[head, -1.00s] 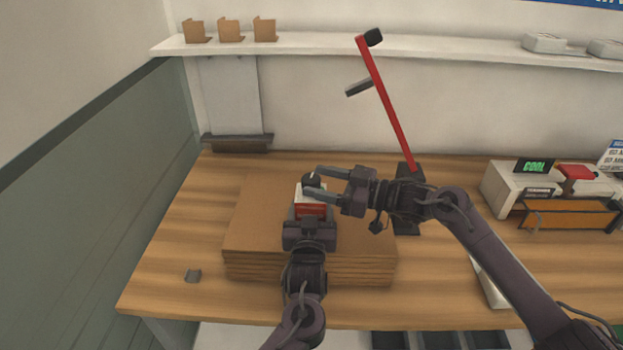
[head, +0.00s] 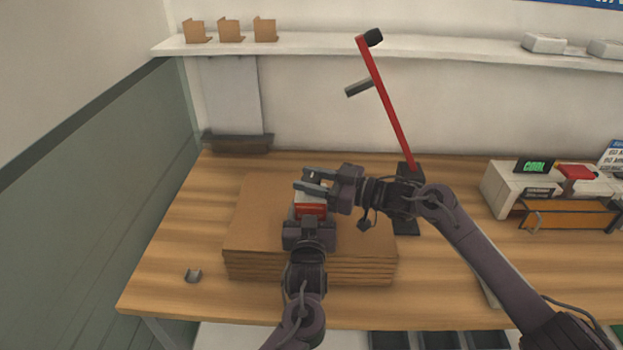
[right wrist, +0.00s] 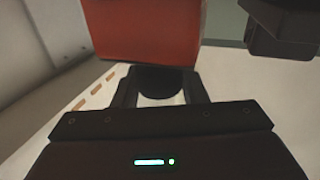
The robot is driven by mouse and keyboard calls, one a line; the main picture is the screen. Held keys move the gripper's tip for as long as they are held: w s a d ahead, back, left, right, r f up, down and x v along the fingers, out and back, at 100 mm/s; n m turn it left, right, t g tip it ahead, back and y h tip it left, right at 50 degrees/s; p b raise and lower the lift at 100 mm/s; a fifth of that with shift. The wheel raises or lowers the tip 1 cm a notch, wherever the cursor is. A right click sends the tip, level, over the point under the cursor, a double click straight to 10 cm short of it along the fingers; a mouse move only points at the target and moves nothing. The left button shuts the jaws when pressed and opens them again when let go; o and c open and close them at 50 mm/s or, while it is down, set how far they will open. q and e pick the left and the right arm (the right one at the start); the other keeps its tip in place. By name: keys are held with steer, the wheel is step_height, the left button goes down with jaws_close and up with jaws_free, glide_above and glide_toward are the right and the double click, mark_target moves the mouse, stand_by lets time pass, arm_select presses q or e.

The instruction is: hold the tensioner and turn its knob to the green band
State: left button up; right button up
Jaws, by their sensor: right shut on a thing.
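The tensioner (head: 311,209), a small box with a white top and red front, is over the stack of brown boards. My left gripper (head: 311,222) has its fingers along both sides of the box, shut on it; their tips are partly hidden. My right gripper (head: 305,181) reaches in from the right above the box, shut on the dark knob. The knob (right wrist: 160,82) shows between the fingers in the right wrist view, with a red block (right wrist: 142,30) beyond it. The green band cannot be made out.
The board stack (head: 262,235) lies on the wooden table (head: 175,250). A red lever (head: 388,105) stands on a dark base behind my right arm. A white device (head: 505,185) stands at the right.

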steer(key=shift+f+m+t+h, duration=0.1)
steer(key=shift+m+t+h, duration=0.4)
steer(key=shift+t, duration=0.4)
steer(key=m+t+h, duration=0.2)
steer(key=m+t, duration=0.1)
steer(key=t, duration=0.1)
steer(key=shift+m+t+h, duration=0.6)
steer(key=shift+t+h, duration=0.1)
steer(key=shift+w+d+h, duration=0.1)
steer(key=shift+h, duration=0.2)
steer(key=o, duration=0.9)
steer(key=shift+o, duration=0.2)
steer(key=v, duration=1.2)
